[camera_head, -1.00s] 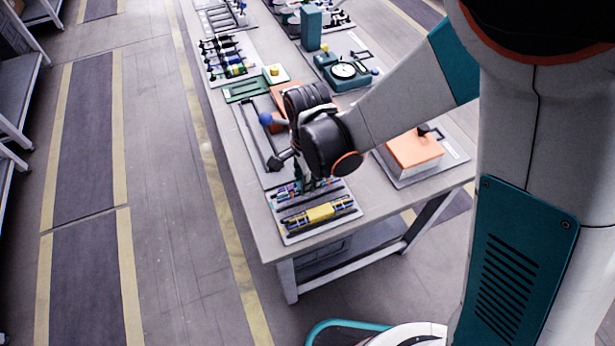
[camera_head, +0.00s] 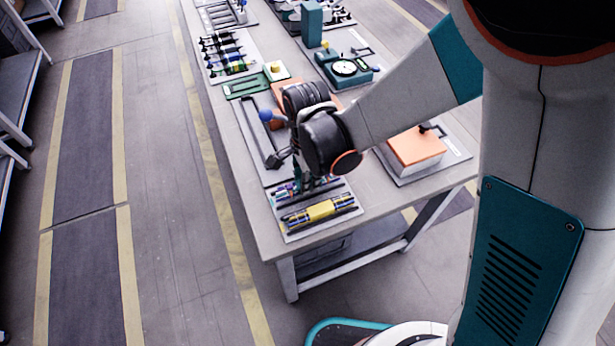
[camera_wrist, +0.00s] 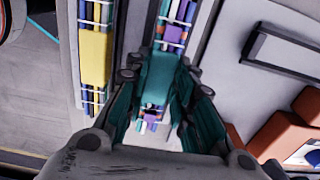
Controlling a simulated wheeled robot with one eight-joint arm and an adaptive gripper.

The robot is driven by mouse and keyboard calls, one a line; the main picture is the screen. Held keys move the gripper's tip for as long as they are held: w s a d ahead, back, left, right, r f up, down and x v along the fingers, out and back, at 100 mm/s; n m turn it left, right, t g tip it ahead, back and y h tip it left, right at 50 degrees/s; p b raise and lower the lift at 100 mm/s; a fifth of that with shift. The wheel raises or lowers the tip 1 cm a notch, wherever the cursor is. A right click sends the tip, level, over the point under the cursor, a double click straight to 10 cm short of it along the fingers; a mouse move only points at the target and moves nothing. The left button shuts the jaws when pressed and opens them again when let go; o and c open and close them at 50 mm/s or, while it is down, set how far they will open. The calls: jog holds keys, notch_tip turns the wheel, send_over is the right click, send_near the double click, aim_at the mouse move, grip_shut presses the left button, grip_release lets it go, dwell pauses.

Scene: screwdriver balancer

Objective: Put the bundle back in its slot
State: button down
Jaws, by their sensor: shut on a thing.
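The bundle (camera_wrist: 160,78) is a set of thin coloured rods with a teal band around its middle. My gripper (camera_wrist: 160,85) is shut on the teal band in the wrist view. In the head view my gripper (camera_head: 312,186) is low over the near end of the table, and the bundle (camera_head: 286,191) shows partly beneath it. The bundle lies along a grey slotted tray (camera_head: 292,233), beside a second bundle with a yellow band (camera_head: 320,210). The two bundles are about parallel. Whether the held bundle touches the tray floor cannot be told.
An orange-topped box (camera_head: 415,147) stands to the right on the table. A dark bar handle (camera_head: 262,130) and a blue ball (camera_head: 266,115) are behind my gripper. A green slotted plate (camera_head: 246,87) and a teal dial device (camera_head: 345,70) are farther back.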

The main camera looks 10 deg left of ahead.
jog(key=shift+f+b, duration=0.6)
dwell(0.5)
dwell(0.3)
jog(key=c, duration=1.3)
grip_release()
jog(key=shift+s+r, duration=0.1)
jog(key=shift+r, duration=3.7)
